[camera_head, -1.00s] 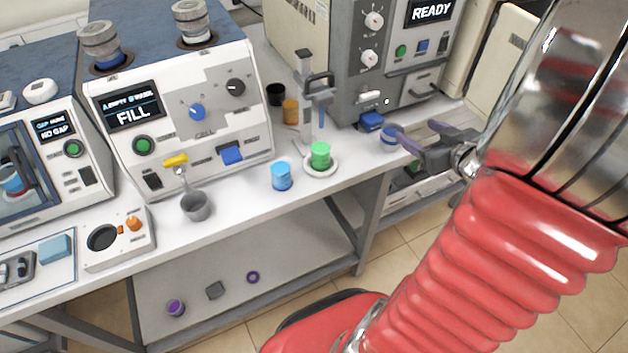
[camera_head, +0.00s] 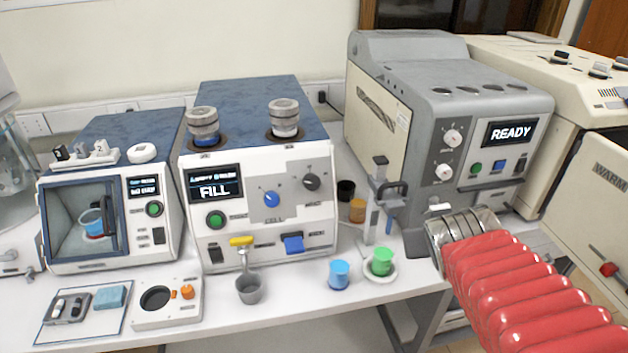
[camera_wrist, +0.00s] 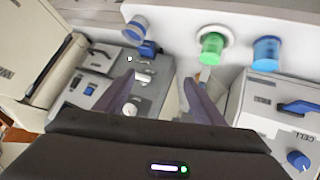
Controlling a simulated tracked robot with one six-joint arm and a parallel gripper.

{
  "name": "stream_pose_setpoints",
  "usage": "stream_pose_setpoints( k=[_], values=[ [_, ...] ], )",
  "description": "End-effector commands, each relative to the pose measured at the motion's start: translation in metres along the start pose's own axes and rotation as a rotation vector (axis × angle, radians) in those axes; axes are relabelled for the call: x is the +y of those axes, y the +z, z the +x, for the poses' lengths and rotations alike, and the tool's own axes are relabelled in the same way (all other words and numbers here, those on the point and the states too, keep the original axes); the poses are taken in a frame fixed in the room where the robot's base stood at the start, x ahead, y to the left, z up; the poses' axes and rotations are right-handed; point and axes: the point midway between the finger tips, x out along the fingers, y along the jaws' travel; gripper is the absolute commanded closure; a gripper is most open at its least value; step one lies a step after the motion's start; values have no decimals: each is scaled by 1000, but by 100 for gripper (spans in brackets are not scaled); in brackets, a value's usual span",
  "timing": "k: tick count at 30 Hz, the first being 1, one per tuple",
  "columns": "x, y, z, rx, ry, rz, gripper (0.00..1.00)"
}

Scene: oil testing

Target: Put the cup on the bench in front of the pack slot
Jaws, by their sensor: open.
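A small grey-white cup with a blue rim or band (camera_wrist: 137,28) stands on the bench at the top of the wrist view, beside a blue block (camera_wrist: 148,48) at the foot of the machine with the READY display. The head view hides this cup behind my arm. My gripper (camera_wrist: 160,82) is open and empty, its two dark fingers apart above the machine's front, clear of the cup. Its fingers are not clear in the head view. I cannot make out a label for the pack slot.
A blue cup (camera_head: 339,274) and a green cup (camera_head: 381,262) on a white dish stand left of my arm. The READY machine (camera_head: 470,110) is behind my arm.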

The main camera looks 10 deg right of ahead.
Motion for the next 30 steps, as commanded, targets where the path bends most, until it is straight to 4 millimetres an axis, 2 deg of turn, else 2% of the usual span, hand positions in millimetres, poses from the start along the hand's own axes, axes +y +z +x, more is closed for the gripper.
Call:
stream_pose_setpoints(
  k=[1, 6, 12, 17, 30],
  values=[
    [-17, 4, -13, -19, -35, 0, 37],
    [-70, 30, -54, -122, -168, -7, 37],
    [-120, 64, -102, -230, -327, -45, 37],
    [-133, 75, -116, -264, -376, -60, 37],
    [-132, 75, -116, -265, -375, -59, 37]
  ],
)
